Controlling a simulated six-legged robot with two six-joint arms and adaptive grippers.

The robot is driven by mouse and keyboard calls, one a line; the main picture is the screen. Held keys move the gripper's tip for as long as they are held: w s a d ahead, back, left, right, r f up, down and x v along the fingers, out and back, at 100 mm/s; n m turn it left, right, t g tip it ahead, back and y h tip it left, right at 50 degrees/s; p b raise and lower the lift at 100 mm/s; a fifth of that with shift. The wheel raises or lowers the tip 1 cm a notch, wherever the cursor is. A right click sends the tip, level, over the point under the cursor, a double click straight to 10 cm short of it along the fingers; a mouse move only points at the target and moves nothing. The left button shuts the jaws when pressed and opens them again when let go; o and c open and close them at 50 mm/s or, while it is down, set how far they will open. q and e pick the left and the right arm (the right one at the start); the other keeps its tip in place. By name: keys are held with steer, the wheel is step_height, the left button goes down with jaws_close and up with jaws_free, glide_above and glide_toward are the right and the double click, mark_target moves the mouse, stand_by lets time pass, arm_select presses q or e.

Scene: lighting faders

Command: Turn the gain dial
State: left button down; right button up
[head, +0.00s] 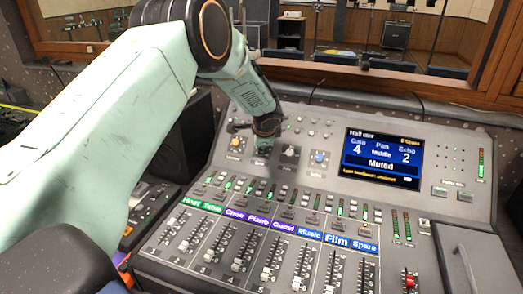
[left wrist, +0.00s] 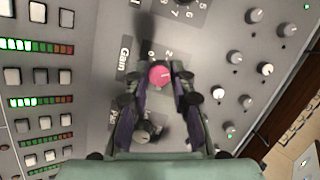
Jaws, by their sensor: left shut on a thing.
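The gain dial (left wrist: 159,76) is a round knob with a red-pink cap and a light pointer mark, beside the label "Gain" in the left wrist view. My left gripper (left wrist: 160,84) has one finger on each side of the dial and is shut on it. In the head view my left gripper (head: 265,138) reaches down onto the knob row and hides the dial. The screen (head: 381,158) reads Gain 4, Pan Middle, Echo 2 and "Muted". My right gripper is in neither view.
The pan knob (left wrist: 145,132) sits close by, partly between my finger links. In the head view a yellow knob (head: 235,142), a grey knob (head: 290,152) and a blue knob (head: 319,157) share the row. Several faders (head: 270,272) line the console's front. A window stands behind.

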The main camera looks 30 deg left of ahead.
arm_select(q)
steer(key=shift+m+b, duration=0.35)
steer(key=shift+m, duration=0.15)
steer(key=c, duration=1.1)
jaws_free()
steer(key=shift+c, duration=0.2)
steer(key=v, duration=1.2)
steer(key=shift+s, duration=0.2)
steer(key=shift+d+f, duration=0.1)
steer(key=shift+f, duration=0.05)
